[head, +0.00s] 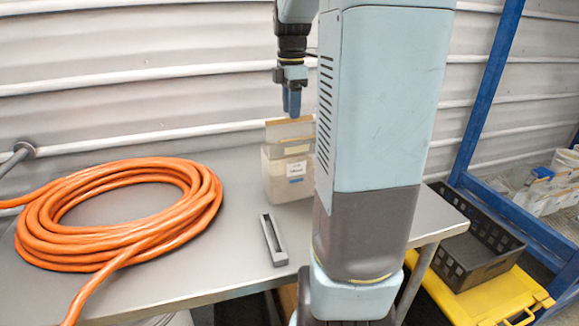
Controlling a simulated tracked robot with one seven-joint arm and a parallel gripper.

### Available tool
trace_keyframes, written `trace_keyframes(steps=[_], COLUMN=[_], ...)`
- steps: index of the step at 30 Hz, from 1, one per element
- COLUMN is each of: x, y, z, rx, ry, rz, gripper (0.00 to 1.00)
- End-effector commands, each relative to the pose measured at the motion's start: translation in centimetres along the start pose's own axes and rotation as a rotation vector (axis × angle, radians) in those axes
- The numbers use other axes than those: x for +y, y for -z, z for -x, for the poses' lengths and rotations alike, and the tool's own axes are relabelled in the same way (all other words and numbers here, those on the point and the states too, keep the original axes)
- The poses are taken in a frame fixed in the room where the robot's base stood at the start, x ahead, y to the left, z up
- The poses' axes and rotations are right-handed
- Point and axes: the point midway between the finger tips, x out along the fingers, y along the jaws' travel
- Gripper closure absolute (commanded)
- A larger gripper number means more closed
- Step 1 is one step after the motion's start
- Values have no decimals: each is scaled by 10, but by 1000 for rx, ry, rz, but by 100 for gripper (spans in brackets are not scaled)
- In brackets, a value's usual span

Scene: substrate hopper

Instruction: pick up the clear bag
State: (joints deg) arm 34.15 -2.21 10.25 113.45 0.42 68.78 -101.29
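The clear bag (276,181) stands upright on the grey metal table. It has a tan strip along its top, pale contents and a white label with a blue patch on its front. My arm hides its right edge. My gripper (291,112) points down above the bag, its blue fingertips just above or behind the tan strip. I cannot tell whether they touch it. The two fingers appear close together from this angle, and their real gap is unclear. I see nothing held between them.
A coiled orange hose (120,250) covers the table's left side. A small grey slotted block (273,240) lies in front of the bag. At right are a black crate (480,262), a yellow lid (497,298), a blue post (490,90) and more clear bags (545,190). Corrugated wall stands behind.

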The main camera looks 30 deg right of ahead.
Motion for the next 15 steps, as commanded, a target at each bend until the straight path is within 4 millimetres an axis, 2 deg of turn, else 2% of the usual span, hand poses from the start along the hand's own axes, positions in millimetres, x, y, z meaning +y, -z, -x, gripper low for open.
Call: trace_keyframes(steps=[5,15], x=[-2,-6], y=[1,8], z=[-10,-50], rx=[0,0], ry=[1,0], rz=[-1,-1], gripper=[62,62])
